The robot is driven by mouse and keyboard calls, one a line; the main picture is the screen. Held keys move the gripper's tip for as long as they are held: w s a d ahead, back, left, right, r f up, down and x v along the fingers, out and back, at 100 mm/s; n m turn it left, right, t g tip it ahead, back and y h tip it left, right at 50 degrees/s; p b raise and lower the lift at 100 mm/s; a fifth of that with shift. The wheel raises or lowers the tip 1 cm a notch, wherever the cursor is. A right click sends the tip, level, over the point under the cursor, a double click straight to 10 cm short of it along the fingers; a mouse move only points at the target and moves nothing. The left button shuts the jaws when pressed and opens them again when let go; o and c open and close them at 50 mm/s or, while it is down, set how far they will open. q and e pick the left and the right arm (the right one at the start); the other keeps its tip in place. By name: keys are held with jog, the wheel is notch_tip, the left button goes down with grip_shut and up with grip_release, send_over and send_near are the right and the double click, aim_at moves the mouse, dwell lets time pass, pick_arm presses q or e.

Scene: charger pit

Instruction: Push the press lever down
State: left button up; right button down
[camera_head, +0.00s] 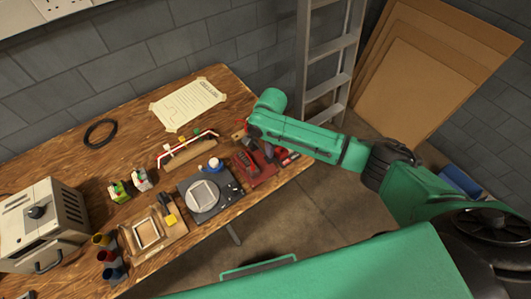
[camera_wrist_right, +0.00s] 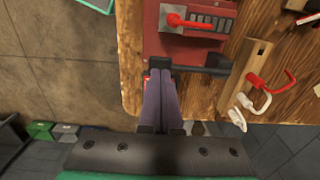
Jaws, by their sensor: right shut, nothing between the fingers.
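The press (camera_head: 262,172) is a red-based device near the right edge of the wooden workbench in the head view. The right wrist view shows its red plate (camera_wrist_right: 155,42), a red handle with a round knob (camera_wrist_right: 190,21), and a dark bar (camera_wrist_right: 205,66) across the plate. I cannot tell which of these is the press lever. My right gripper (camera_head: 269,153) points down at the press. In the wrist view its shut, empty fingers (camera_wrist_right: 160,78) end close to the dark bar; contact is unclear. My left gripper is not in view.
A wooden rack with red and white hooks (camera_wrist_right: 250,80) stands beside the press. A dark plate with a white disc (camera_head: 202,196) lies to its left. A grey oven-like box (camera_head: 38,225) stands far left. A ladder (camera_head: 330,75) stands behind the bench's right end.

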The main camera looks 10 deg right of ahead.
jog(key=shift+f, duration=0.15)
jog(key=shift+f+b, duration=0.3)
jog(key=shift+f, duration=1.1)
jog(key=shift+s+f+b, duration=0.1)
jog(key=shift+f+b, duration=0.25)
jog(key=shift+f, duration=0.7)
notch_tip(320, 180, up, 8)
jog(key=p, duration=0.9)
jog(key=shift+r, duration=0.2)
jog(key=shift+f, duration=0.15)
